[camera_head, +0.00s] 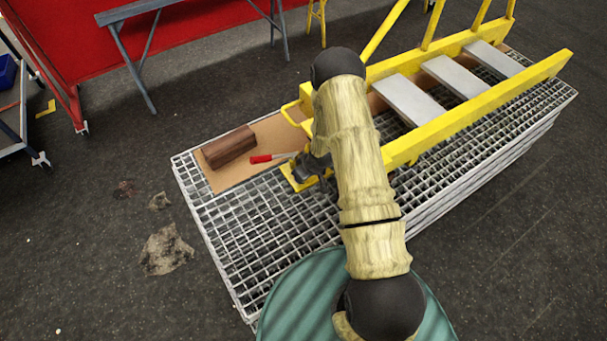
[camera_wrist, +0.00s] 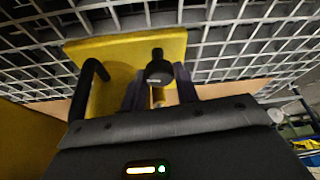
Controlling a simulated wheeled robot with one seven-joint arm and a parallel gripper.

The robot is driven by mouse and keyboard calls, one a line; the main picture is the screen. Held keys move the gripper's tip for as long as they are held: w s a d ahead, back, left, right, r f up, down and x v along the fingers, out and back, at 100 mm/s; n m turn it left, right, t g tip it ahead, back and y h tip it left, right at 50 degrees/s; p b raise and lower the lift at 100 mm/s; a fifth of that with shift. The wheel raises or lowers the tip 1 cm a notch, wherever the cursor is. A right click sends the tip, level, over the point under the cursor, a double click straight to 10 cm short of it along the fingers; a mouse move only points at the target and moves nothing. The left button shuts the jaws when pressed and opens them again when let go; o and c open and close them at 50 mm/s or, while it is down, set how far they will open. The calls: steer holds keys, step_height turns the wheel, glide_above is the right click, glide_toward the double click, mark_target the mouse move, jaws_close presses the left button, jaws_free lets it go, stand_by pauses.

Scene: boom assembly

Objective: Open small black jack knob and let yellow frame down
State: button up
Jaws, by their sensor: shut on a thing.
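The yellow frame (camera_head: 478,108), a ladder-like piece with grey steps, lies along the grating stack. Its near end is partly hidden behind my arm. The jack's yellow base plate (camera_head: 293,178) shows at that end, left of my arm; it also shows in the wrist view (camera_wrist: 125,48). The small black knob (camera_wrist: 158,72) is between my gripper's two fingers (camera_wrist: 158,90) in the wrist view, and they are shut on it. In the head view the knob cannot be made out behind my arm. A black curved bar (camera_wrist: 92,85) is left of the fingers.
A brown block (camera_head: 229,146) and a red-handled tool (camera_head: 272,157) lie on a brown board left of my gripper, on the grating (camera_head: 245,225). A blue-grey trestle (camera_head: 135,60) and red panel (camera_head: 200,45) stand behind. Floor on the left is mostly clear.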

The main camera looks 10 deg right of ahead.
stand_by(0.3)
steer(key=o, duration=0.9)
steer(key=shift+o, duration=0.2)
steer(key=shift+r, duration=0.15)
steer(key=v, duration=1.7)
steer(key=shift+p, duration=0.3)
